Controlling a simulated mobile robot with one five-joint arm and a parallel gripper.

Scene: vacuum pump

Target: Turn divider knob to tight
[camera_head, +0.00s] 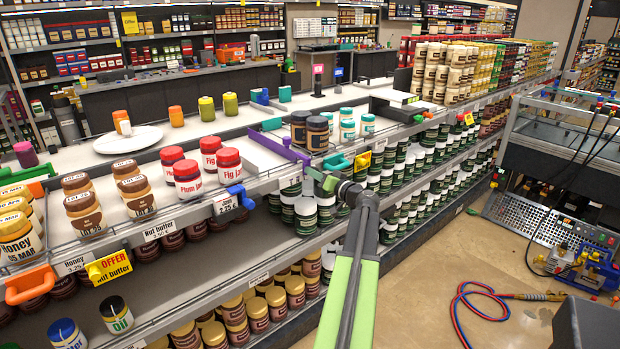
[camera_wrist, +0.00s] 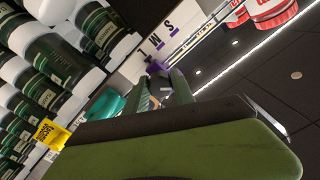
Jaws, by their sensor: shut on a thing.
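A long purple divider (camera_head: 278,147) lies across the upper shelf in the head view, running toward the front edge. My gripper (camera_head: 314,176) is at that front edge, close to the divider's near end. In the wrist view, my gripper (camera_wrist: 165,82) has its two green fingers close together. A small purple part, seemingly the divider knob (camera_wrist: 154,67), shows at the fingertips. The fingers hide most of it, so its turn position cannot be read. A white plate with letters (camera_wrist: 160,40) and purple marks is just beyond.
A teal divider end (camera_head: 338,163) is close to my gripper's right, and a blue one (camera_head: 240,196) is farther left. Red-lidded jam jars (camera_head: 230,167) and dark jars (camera_head: 317,133) stand nearby. A hose (camera_head: 475,305) lies on the floor at right.

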